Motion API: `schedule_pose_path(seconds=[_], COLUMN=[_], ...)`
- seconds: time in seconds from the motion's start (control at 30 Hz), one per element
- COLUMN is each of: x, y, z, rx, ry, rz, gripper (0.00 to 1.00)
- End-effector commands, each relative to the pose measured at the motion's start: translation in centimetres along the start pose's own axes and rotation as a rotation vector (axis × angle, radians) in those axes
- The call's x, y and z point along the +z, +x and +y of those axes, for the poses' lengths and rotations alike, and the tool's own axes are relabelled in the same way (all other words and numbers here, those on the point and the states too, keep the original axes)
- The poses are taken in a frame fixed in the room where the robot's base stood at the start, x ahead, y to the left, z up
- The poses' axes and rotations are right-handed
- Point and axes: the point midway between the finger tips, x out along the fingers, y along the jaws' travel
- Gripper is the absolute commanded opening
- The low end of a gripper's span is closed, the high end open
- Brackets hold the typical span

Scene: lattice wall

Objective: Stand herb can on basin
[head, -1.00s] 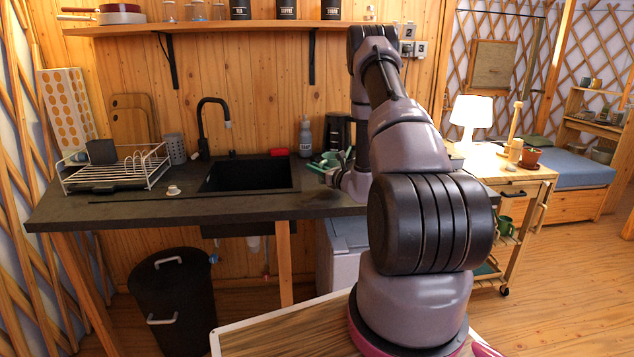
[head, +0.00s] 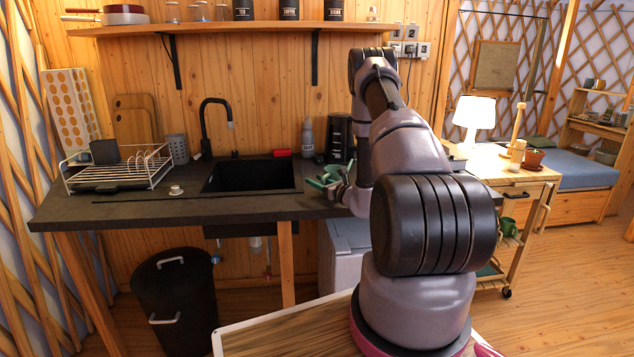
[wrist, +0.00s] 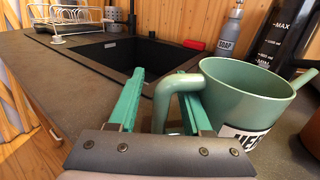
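The herb can (wrist: 245,95) is a pale green, mug-like can with a side handle and a black-and-white label, partly cut off. It stands upright on the dark counter at the right of the wrist view. My gripper (wrist: 160,76) has its two teal fingers apart, with the can's handle near and partly in front of the right finger. I cannot tell whether they touch. In the head view my gripper (head: 330,178) is low over the counter, right of the sink; the can is hard to separate from the green fingers there. The basin (head: 252,176) is the black sink, empty inside.
A black tap (head: 205,125) stands behind the basin. A soap bottle (head: 307,137) and a dark jug (head: 338,138) stand behind my gripper. A dish rack (head: 118,166) and a small white cup (head: 176,190) are on the left. The shelf (head: 215,29) hangs above.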

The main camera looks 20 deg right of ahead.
Motion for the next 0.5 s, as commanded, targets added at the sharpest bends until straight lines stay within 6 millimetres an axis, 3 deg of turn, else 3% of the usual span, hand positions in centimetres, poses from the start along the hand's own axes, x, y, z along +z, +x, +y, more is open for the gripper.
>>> schedule_pose_path(seconds=[0.27,0.5], x=[0.3,0.3], y=[-0.5,-5.2], z=[-0.1,-0.1], rx=[-0.001,-0.005], ry=[0.001,0.004], rz=[0.001,0.002], gripper=[0.49,0.49])
